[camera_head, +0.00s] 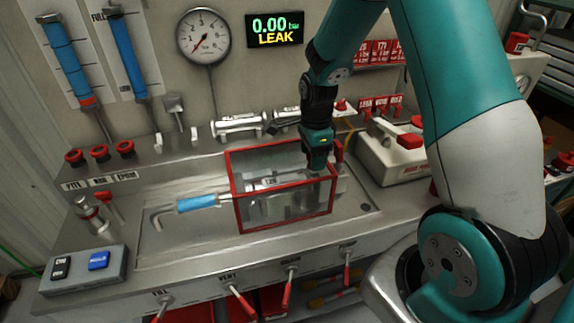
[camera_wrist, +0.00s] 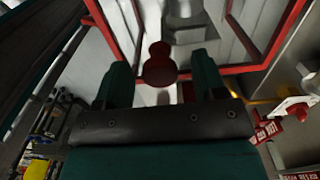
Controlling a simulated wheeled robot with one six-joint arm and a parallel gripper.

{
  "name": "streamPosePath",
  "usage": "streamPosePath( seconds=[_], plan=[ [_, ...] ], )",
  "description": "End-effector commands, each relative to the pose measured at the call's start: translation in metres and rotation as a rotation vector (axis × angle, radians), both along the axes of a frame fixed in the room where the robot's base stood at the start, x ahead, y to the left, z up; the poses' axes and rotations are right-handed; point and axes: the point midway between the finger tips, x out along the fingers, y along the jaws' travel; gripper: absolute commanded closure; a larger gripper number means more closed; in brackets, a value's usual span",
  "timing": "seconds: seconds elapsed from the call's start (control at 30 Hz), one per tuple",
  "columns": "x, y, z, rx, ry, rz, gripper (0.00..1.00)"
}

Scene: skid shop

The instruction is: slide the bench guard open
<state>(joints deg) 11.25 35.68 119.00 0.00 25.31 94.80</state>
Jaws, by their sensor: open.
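The bench guard (camera_head: 237,195) is a clear box with a red frame, standing on the metal bench over a metal fitting. My gripper (camera_head: 317,168) points down at the guard's right part. In the wrist view, the guard's red frame (camera_wrist: 107,35) fills the top. A dark red knob (camera_wrist: 159,65) shows between the two teal fingers of my gripper (camera_wrist: 162,72). The fingers are apart, one on each side of the knob, with gaps visible. The head view does not show the knob clearly, because my gripper covers that area.
A blue-handled rod (camera_head: 197,203) sticks out left of the guard. A button box (camera_head: 84,270) sits at the bench's left front. Several red-handled levers line the front edge. A pale case (camera_head: 392,152) stands right of the guard. The wall display (camera_head: 275,29) reads 0.00 and LEAK.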

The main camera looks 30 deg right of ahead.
Motion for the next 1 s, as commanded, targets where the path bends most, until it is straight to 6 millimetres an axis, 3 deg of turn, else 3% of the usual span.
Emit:
streamPosePath(
  seconds=[0.07, 0.23, 0.53, 1.0],
  plan=[
    [0.0, 0.0, 0.0, 0.0, 0.0, 0.0, 0.38],
    [0.0, 0.0, 0.0, 0.0, 0.0, 0.0, 0.77],
    [0.001, 0.004, 0.001, 0.0, 0.0, 0.001, 0.77],
    [0.01, 0.034, 0.001, 0.001, 0.0, 0.002, 0.77]
  ],
)
